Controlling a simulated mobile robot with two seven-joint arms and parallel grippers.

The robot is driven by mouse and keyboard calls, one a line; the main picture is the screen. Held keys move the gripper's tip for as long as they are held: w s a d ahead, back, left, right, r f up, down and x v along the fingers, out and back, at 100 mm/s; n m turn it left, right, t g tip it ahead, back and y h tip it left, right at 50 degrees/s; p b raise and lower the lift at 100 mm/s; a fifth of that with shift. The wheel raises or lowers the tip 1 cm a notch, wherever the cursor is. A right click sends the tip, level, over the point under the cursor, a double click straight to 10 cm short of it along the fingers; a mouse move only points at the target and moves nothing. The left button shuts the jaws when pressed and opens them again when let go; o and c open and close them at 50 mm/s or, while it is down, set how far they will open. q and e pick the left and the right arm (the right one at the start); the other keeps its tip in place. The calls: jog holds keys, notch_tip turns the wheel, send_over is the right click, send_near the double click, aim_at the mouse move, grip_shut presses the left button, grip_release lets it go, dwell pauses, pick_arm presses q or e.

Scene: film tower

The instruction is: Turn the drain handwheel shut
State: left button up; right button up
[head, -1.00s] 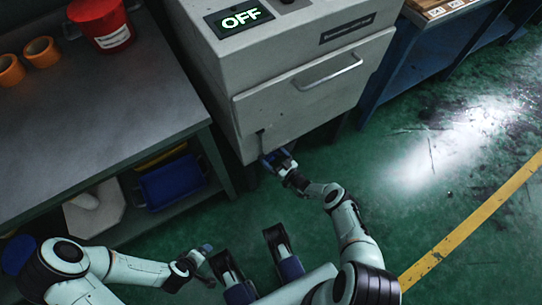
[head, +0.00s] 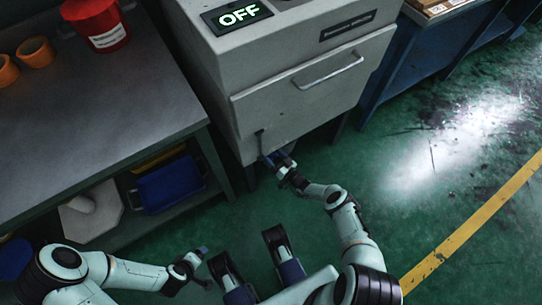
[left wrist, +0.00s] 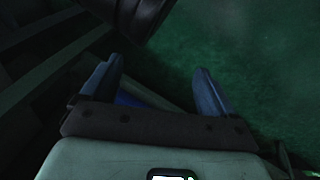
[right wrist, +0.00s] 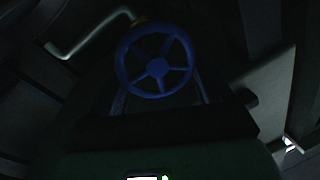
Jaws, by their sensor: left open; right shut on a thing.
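The drain handwheel (right wrist: 158,66) is a blue spoked ring in the dark right wrist view, with its hub facing me. My right gripper (right wrist: 160,100) has one finger on each side of the wheel's lower part and is shut on it. In the head view my right gripper (head: 277,160) is under the lower edge of the grey machine (head: 275,125); the wheel cannot be told from the blue fingers there. My left gripper (head: 199,254) is open and empty, low over the floor; its spread blue fingers also show in the left wrist view (left wrist: 157,88).
The machine's lit display (head: 238,15) reads OFF. A grey workbench (head: 110,110) stands at left, with a red container (head: 98,28) on top and a blue bin (head: 170,185) on its lower shelf. A pale bent pipe (right wrist: 85,38) runs beside the wheel. Green floor (head: 430,190) is open at right.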

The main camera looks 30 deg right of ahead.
jog(key=m, duration=0.2)
jog(key=shift+f+m+b, duration=0.2)
jog(key=shift+m+b, duration=0.15)
jog(key=shift+m, duration=0.05)
pick_arm(q)
jog(key=shift+s+a+f+g, duration=0.1)
jog(key=shift+s+f+g, duration=0.4)
jog(key=shift+s+f, duration=0.55)
jog(key=shift+r, duration=0.1)
pick_arm(e)
jog(key=o, duration=0.9)
jog(key=shift+d, duration=0.1)
pick_arm(q)
jog(key=r+p, duration=0.1)
jog(key=d+r+p, duration=0.1)
jog(key=r, duration=0.1)
jog(key=s+d+r+p, duration=0.1)
jog(key=r+p, duration=0.1)
jog(key=shift+d+r, duration=0.15)
jog(key=shift+d, duration=0.05)
pick_arm(e)
jog(key=v, duration=1.3)
jog(key=shift+s+f, duration=0.25)
